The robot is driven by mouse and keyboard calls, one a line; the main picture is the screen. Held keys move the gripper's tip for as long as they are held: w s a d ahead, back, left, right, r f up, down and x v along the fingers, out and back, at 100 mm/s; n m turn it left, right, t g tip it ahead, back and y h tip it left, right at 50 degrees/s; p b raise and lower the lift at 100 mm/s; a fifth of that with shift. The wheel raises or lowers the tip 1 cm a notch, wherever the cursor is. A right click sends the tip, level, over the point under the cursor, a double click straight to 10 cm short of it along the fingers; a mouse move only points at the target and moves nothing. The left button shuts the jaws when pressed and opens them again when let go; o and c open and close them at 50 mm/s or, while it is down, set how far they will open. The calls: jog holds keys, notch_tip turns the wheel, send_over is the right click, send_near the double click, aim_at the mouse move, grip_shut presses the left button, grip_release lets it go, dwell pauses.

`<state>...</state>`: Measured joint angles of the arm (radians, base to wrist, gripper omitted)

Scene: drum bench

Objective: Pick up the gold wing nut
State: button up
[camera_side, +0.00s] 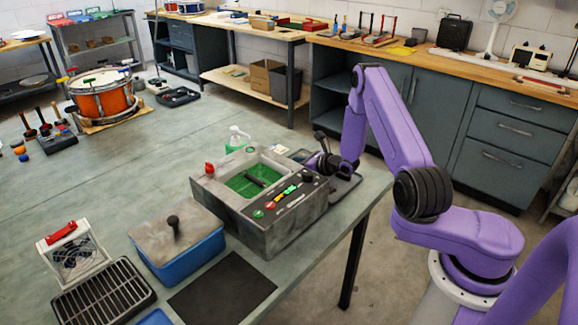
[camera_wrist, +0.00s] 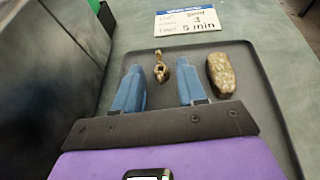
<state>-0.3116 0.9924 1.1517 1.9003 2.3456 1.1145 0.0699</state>
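My gripper (camera_wrist: 159,68) is open, its two blue fingers apart over a dark grey tray (camera_wrist: 262,110). In the side view my gripper (camera_side: 322,160) is low behind the grey tank's right end; the nut is hidden there.
A speckled gold oval block (camera_wrist: 220,73) lies on the tray just right of the right finger. A label card (camera_wrist: 190,20) is beyond the tray. The grey tank (camera_side: 290,225) with green inside stands close by on the left. A green-liquid bottle (camera_side: 237,138) is behind it.

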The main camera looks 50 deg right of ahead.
grip_shut()
jog(key=shift+r, duration=0.15)
